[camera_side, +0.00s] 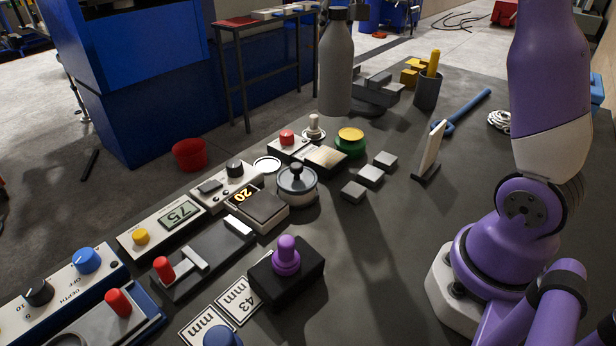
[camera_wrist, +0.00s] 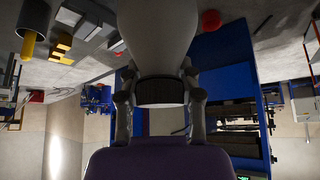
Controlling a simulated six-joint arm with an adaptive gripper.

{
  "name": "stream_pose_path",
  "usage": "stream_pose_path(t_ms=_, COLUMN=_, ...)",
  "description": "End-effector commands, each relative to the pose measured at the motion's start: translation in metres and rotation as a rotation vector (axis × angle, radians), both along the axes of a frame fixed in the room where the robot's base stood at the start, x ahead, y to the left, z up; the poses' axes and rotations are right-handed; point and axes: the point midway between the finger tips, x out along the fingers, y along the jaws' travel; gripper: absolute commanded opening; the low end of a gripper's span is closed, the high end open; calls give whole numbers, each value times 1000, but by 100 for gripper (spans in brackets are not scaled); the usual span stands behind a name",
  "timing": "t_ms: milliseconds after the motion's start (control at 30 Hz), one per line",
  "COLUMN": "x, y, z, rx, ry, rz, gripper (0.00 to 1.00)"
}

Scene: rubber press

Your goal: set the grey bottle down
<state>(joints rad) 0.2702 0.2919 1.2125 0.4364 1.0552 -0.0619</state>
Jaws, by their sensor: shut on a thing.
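The grey bottle (camera_side: 337,75) is upright near the back of the dark work table (camera_side: 420,240) in the side view. I cannot tell whether the bottle's base touches the table; the wrist view cuts the base off.
A dark cup with a yellow stick (camera_side: 428,92), grey blocks (camera_side: 378,92) and yellow blocks (camera_side: 411,73) stand right of the bottle. A white knob (camera_side: 314,127), red button (camera_side: 287,137) and green-yellow pot (camera_side: 350,141) are in front. The table's right middle has bare room.

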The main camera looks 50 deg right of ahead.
Motion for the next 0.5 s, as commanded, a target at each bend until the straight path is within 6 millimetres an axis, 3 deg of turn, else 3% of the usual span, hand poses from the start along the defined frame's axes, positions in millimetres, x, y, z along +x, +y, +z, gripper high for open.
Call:
stream_pose_path(t_ms=233, x=29, y=83, z=5, rx=-5, ry=-5, rz=155, gripper=0)
stream_pose_path(t_ms=500, x=38, y=178, z=9, rx=0, ry=-9, rz=313, gripper=0)
